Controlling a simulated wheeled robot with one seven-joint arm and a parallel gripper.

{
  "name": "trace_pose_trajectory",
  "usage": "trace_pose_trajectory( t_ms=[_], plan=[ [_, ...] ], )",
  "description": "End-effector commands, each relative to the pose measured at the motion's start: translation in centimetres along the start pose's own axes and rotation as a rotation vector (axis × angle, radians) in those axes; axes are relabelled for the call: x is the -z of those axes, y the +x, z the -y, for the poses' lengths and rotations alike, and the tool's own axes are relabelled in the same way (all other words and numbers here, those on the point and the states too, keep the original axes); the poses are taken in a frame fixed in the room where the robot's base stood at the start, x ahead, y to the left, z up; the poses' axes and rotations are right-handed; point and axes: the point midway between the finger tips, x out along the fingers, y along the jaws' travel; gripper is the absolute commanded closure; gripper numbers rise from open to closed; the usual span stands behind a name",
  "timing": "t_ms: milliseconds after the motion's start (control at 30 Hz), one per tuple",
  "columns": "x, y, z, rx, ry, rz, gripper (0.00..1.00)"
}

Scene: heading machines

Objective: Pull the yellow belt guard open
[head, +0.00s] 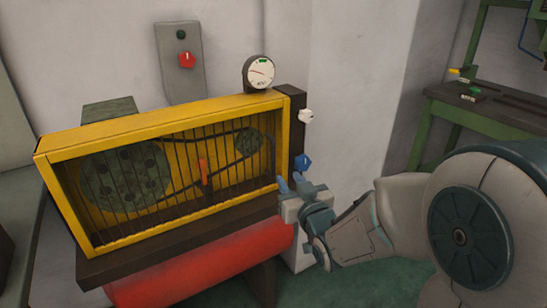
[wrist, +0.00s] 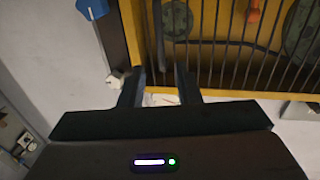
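The yellow belt guard (head: 165,122) is a framed panel of dark bars at the left of the head view. It looks shut over the pulleys and belt. Its yellow frame also shows in the wrist view (wrist: 133,30). A dark upright handle (wrist: 159,40) stands on the frame's edge strip in the wrist view. My gripper (head: 290,182) is at the guard's lower right end in the head view. In the wrist view my gripper (wrist: 160,85) has its fingers apart, with the handle's near end around the gap between them. Contact cannot be told.
A gauge (head: 259,72) sits on top. A red tank (head: 200,270) lies below. A green bench (head: 480,110) stands at the right.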

Motion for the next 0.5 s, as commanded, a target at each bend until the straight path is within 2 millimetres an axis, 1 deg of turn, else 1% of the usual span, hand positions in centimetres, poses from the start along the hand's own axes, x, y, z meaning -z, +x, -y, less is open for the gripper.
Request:
trace_pose_trajectory(
  t_ms=[67,400,500],
  plan=[
    [0.2,1.0,0.0,0.001,0.002,0.003,0.70],
    [-0.1,7.9,0.0,-0.001,0.001,0.001,0.70],
    [-0.1,9.5,0.0,0.000,0.000,0.000,0.70]
  ],
)
